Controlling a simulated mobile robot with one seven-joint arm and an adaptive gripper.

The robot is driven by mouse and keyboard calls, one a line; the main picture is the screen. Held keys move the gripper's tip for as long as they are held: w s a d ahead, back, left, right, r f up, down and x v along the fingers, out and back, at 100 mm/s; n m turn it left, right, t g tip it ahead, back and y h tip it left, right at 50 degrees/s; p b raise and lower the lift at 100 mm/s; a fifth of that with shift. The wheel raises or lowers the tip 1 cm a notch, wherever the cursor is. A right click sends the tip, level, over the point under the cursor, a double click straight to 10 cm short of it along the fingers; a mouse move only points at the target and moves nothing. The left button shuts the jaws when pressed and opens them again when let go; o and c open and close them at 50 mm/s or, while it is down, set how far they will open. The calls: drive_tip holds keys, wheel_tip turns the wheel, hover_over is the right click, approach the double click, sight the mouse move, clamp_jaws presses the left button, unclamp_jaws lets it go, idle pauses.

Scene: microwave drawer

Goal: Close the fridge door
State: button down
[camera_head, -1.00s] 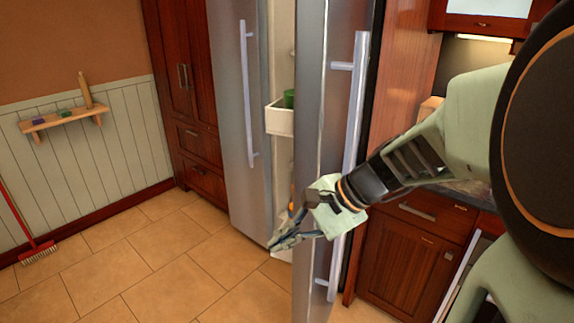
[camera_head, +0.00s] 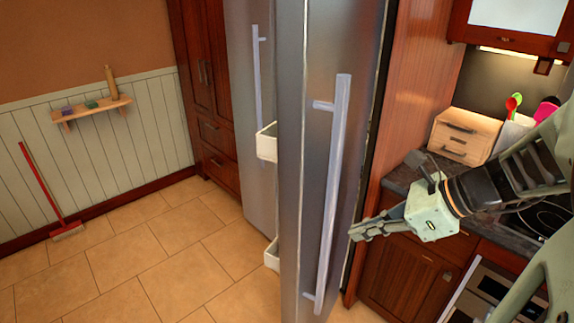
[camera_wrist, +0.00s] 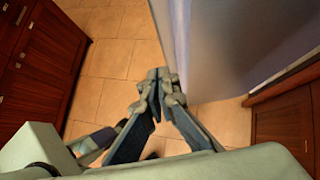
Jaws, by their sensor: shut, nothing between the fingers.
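The grey fridge has a right door (camera_head: 305,150) that stands open toward me, seen nearly edge-on in the head view. Its long bar handle (camera_head: 333,190) is on the face turned right. White door bins (camera_head: 267,143) stick out on its inner, left side. The left fridge door (camera_head: 243,110), with its own handle, stands behind and looks shut. My gripper (camera_head: 354,234) is shut and empty, just right of the lower handle; I cannot tell whether it touches. In the wrist view the closed fingers (camera_wrist: 158,78) lie beside a smooth grey panel (camera_wrist: 225,50), apparently the fridge.
Right of the fridge are a counter with a small wooden drawer box (camera_head: 464,137), a dark cooktop and lower cabinets (camera_head: 405,275). A tall wooden cabinet (camera_head: 205,70) stands left. A red broom (camera_head: 45,190) leans on the wall. The tiled floor (camera_head: 130,260) at left is clear.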

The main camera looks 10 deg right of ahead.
sight(301, 238)
drive_tip(key=shift+m, duration=0.4)
drive_tip(key=x, duration=0.9)
drive_tip(key=shift+w+f+b, duration=0.15)
drive_tip(key=shift+f+b, duration=0.1)
drive_tip(key=shift+b, duration=0.1)
drive_tip(key=shift+w+a+r+p, duration=0.1)
drive_tip(key=shift+w+a+p, duration=0.1)
drive_tip(key=shift+w+a, duration=0.5)
drive_tip(key=shift+w+a+r+p, duration=0.1)
drive_tip(key=shift+w+a+p, duration=0.1)
drive_tip(key=shift+w+a, duration=0.5)
drive_tip(key=shift+a, duration=0.25)
